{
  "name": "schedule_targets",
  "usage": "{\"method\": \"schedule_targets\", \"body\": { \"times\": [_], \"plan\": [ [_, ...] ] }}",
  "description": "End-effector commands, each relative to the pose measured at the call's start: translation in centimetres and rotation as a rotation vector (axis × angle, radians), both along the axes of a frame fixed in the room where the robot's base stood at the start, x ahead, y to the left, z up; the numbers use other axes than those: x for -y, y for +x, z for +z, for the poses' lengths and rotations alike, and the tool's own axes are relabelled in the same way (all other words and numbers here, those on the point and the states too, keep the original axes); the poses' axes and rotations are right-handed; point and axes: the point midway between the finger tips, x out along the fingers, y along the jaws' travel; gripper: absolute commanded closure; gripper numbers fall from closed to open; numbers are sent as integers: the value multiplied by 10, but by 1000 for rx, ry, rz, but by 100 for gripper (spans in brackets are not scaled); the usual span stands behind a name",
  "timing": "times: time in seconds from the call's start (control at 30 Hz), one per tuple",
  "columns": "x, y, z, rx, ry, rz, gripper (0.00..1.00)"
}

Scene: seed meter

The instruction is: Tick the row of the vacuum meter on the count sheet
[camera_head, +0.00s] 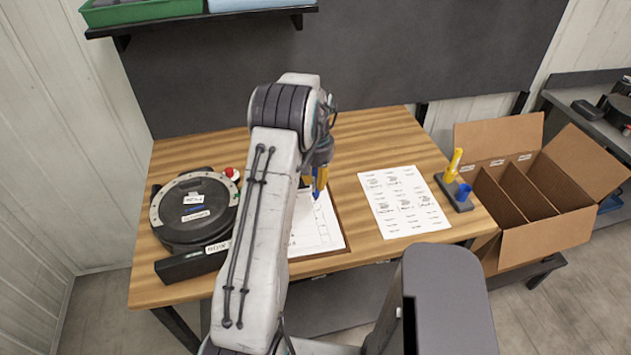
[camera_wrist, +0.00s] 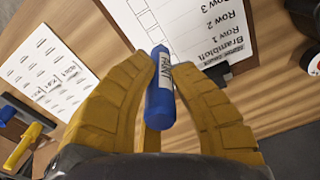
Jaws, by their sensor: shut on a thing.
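My gripper (camera_head: 315,178) is shut on a blue marker (camera_head: 317,192) above the count sheet. In the wrist view my yellow fingers (camera_wrist: 160,70) hold the blue marker (camera_wrist: 160,97), which has a white label with dark letters. The count sheet (camera_head: 322,225) lies on a clipboard on the table, partly hidden by my arm. In the wrist view the sheet (camera_wrist: 200,20) shows printed row names, with Row 1, Row 2 and Row 3 legible, upside down. I cannot tell whether the marker touches the paper. A round black meter (camera_head: 193,210) with labels stands at the left of the table.
A second printed sheet (camera_head: 404,202) lies right of the clipboard. A marker stand (camera_head: 455,191) holds a yellow marker (camera_head: 454,163) and a blue piece. An open cardboard box (camera_head: 545,240) with compartments is at the right. A red button (camera_head: 231,173) sits beside the meter.

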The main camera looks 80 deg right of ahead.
Motion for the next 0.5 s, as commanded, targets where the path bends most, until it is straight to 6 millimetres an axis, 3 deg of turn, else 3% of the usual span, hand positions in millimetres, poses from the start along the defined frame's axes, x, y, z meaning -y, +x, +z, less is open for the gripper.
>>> {"method": "schedule_targets", "body": {
  "times": [0.5],
  "plan": [
    [0,0,-21,0,-2,27,100]
  ]
}}
